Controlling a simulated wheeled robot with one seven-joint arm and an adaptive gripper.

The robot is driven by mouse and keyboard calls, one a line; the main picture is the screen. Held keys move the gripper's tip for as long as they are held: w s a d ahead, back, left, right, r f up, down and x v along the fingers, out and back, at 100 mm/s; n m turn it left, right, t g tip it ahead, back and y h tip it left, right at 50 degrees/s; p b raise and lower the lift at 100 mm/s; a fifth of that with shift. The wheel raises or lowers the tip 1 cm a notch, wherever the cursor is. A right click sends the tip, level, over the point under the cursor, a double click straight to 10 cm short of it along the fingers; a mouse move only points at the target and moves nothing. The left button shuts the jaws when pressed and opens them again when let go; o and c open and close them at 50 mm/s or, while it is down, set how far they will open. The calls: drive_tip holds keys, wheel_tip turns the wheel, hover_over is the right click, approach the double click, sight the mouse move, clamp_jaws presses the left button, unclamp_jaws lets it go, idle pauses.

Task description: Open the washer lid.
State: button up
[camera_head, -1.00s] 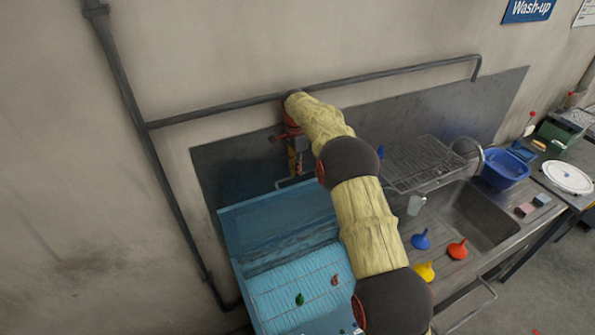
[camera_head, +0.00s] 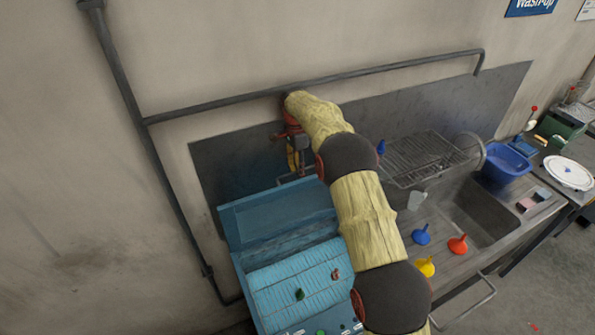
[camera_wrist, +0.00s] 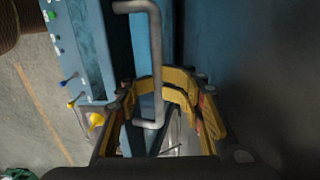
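The blue washer (camera_head: 243,276) stands at the lower middle of the head view. Its lid (camera_head: 275,216) is raised at the back, so the ribbed light-blue inside (camera_head: 318,268) shows, with a small green and a small red piece on it. A grey bar handle (camera_wrist: 155,60) on the lid crosses the wrist view and reaches down between the yellow fingers of my gripper (camera_wrist: 165,92). The fingers stand apart; I cannot tell whether either touches the bar. In the head view my gripper (camera_head: 296,153) is behind the lid's top edge, partly hidden by my arm.
A grey pipe (camera_head: 220,103) runs along the wall above the dark splash panel (camera_head: 235,160). On the right are a sink (camera_head: 480,215), a wire rack (camera_head: 420,157), a blue basin (camera_head: 506,165) and blue, red and yellow funnels (camera_head: 458,244). The left wall side is clear.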

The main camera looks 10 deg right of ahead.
wheel_tip(320, 180, up, 7)
drive_tip(key=shift+w, duration=0.25)
idle(0.3)
drive_tip(key=shift+s+r+b, duration=0.3)
drive_tip(key=shift+b, duration=0.4)
drive_tip(key=s+d+r+n+t+b, duration=0.15)
drive_tip(key=s+n+b, duration=0.25)
drive_tip(key=s+b, duration=0.65)
drive_tip(key=s+d+r+n+t+b, duration=0.15)
drive_tip(key=s+n+b, duration=0.4)
drive_tip(key=s, duration=0.85)
drive_tip(key=s+d+f+n+t+b, duration=0.1)
drive_tip(key=s+f+n+t+b, duration=0.2)
drive_tip(key=s+f+b, duration=1.1)
drive_tip(key=s+f+n, duration=0.2)
drive_tip(key=s+f, duration=0.4)
drive_tip(key=s, duration=0.4)
drive_tip(key=shift+s+d+f+b, duration=0.2)
drive_tip(key=shift+s+b, duration=0.1)
drive_tip(key=shift+s, duration=0.1)
